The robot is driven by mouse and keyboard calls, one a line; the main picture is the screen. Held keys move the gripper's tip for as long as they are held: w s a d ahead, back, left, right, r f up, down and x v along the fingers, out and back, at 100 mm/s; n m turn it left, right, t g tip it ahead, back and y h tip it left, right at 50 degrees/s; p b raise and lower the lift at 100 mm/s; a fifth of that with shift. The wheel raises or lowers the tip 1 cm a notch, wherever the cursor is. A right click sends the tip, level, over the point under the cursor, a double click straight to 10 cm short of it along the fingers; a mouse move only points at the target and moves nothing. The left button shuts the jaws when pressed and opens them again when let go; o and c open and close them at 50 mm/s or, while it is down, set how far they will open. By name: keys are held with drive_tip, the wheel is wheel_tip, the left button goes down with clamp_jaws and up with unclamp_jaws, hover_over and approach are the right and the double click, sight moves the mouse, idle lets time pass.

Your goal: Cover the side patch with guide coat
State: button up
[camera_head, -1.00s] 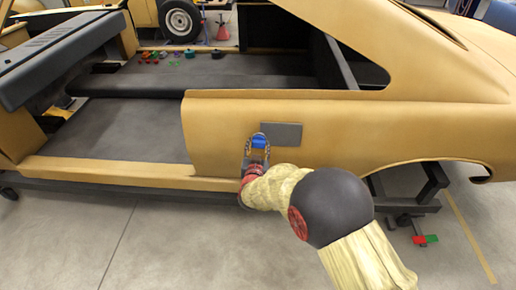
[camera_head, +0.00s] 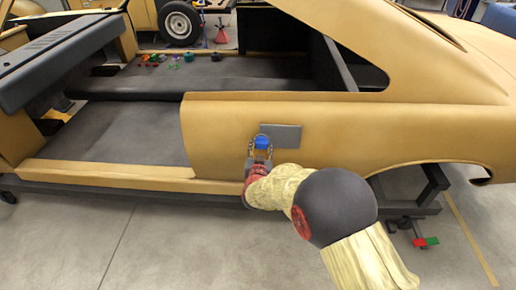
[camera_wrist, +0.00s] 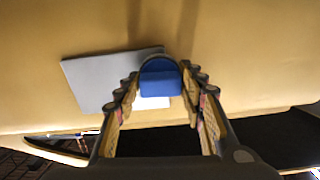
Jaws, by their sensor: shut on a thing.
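The side patch (camera_head: 284,133) is a flat grey rectangle on the tan rear quarter of the car shell. In the wrist view the patch (camera_wrist: 100,80) looks plain grey and lies at the left of and behind the blue block. My gripper (camera_head: 261,146) is shut on a blue block (camera_wrist: 160,79), held between both fingers. The block also shows in the head view (camera_head: 262,141), at the patch's lower left part. A white strip (camera_wrist: 154,102) shows just below the block in the wrist view. I cannot tell whether the block touches the patch.
The tan body panel (camera_head: 215,130) surrounds the patch. The sill (camera_head: 110,174) and dark frame run below it. Several small coloured items (camera_head: 160,58) lie on the dark floor inside the shell. A wheel (camera_head: 181,24) stands behind.

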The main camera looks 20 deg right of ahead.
sight(259, 136)
drive_tip(key=shift+s+d+b, duration=0.4)
drive_tip(key=shift+s+d, duration=0.05)
drive_tip(key=shift+d, duration=1)
drive_tip(key=shift+s+d+b, duration=0.4)
drive_tip(key=shift+s+d, duration=0.1)
drive_tip(key=shift+d, duration=0.9)
drive_tip(key=shift+s+d+b, duration=0.4)
drive_tip(key=shift+s+d, duration=0.05)
drive_tip(key=shift+d, duration=1)
drive_tip(key=s+d+b, duration=0.2)
drive_tip(key=d, duration=0.4)
drive_tip(key=shift+b, duration=0.5)
